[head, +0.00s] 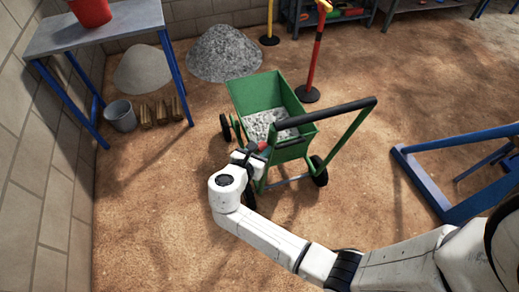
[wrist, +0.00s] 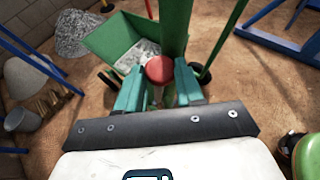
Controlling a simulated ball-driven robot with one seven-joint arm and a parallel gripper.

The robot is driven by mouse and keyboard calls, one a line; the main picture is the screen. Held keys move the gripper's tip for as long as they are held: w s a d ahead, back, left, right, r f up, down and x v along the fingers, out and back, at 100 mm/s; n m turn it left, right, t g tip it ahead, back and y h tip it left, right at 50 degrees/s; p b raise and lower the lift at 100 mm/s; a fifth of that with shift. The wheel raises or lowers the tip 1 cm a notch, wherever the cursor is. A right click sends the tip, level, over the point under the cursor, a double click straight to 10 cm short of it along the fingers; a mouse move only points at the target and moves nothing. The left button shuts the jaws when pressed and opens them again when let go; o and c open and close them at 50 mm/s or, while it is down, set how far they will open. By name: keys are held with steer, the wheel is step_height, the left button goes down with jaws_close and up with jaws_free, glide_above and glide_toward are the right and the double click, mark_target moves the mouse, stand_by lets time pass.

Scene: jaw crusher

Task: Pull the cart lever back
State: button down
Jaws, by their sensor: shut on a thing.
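The green cart (head: 290,150) stands on the dirt floor with grey crushed stone in its tray and a black handlebar (head: 325,118) on its near side. The cart's lever shows as a red knob (wrist: 160,69) between my gripper's teal fingers in the wrist view. My gripper (wrist: 160,88) is shut on the lever just below the knob. In the head view my gripper (head: 254,152) is at the left end of the cart's handle, and the lever there is largely hidden by it. The cart also shows in the wrist view (wrist: 108,42), beyond the fingers.
A blue-legged table (head: 100,28) with a red bucket (head: 91,10) stands at left. A grey bucket (head: 121,116) and gravel piles (head: 223,54) lie behind. A red post (head: 314,65) stands behind the cart. A blue frame (head: 430,185) is at right. Open floor lies left.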

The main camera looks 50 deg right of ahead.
steer(key=s+a+f+m+t+h+b, duration=0.1)
steer(key=s+a+f+m+h+b, duration=0.1)
steer(key=s+a+f+b, duration=0.1)
steer(key=shift+s+a+f+t, duration=0.25)
steer(key=shift+s+f, duration=0.2)
steer(key=shift+s, duration=0.65)
steer(key=c, duration=0.7)
jaws_free()
steer(key=shift+c, duration=0.2)
steer(key=shift+o, duration=0.2)
steer(key=v, duration=1)
steer(key=shift+a+b, duration=0.4)
steer(key=shift+f, duration=0.15)
